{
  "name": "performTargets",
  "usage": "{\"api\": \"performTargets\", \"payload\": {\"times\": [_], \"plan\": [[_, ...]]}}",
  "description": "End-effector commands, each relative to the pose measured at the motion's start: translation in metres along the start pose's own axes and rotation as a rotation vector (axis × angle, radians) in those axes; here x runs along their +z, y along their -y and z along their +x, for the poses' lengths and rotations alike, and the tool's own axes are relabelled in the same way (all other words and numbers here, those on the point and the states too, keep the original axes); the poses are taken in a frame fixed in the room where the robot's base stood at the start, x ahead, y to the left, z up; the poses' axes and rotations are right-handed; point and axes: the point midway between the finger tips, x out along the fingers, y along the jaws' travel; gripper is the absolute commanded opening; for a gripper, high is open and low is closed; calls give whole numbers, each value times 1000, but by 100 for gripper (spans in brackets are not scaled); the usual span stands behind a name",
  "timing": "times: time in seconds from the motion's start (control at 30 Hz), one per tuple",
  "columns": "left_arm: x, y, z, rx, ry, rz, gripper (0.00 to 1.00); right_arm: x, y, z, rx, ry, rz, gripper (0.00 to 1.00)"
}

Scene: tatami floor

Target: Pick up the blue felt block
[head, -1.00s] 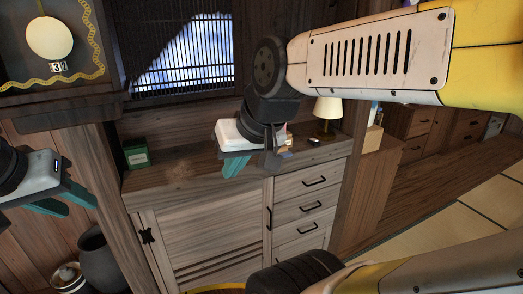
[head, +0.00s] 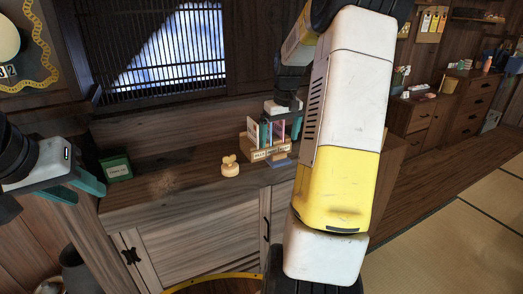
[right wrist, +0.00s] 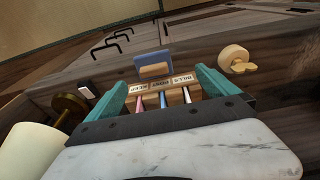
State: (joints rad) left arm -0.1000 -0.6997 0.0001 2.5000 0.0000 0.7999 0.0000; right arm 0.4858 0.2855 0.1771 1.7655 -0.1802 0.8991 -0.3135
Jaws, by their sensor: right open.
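The blue felt block (head: 281,161) lies on the cabinet top near its front edge, in front of a labelled wooden rack (head: 262,154). In the right wrist view the block (right wrist: 153,57) shows a blue slab with a pale wooden bar, beyond the rack. My right gripper (head: 282,128) is open over the rack, its teal fingers apart and on either side of it in the right wrist view (right wrist: 165,90). It is not touching the block. My left gripper (head: 77,188) is open and empty at the far left.
A pale wooden knobbed object (head: 230,167) stands left of the rack. A green box (head: 116,168) is at the cabinet's left end. A lamp (right wrist: 28,150) with a brass base shows in the right wrist view. My right arm covers the cabinet's right part in the head view.

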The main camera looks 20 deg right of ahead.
Motion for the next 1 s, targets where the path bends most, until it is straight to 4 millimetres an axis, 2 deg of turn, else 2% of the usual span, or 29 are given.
{"api": "performTargets", "payload": {"times": [0.13, 0.7, 1.0], "plan": [[0, 0, 0, 0, 0, 0, 36, -2, -11, 16, -5, 14, 0, 98], [0, 0, 0, 0, 0, 0, 36, -6, -12, 86, -5, 14, 0, 98], [0, 0, 0, 0, 0, 0, 36, -6, -12, 90, -4, 11, 0, 96]]}}
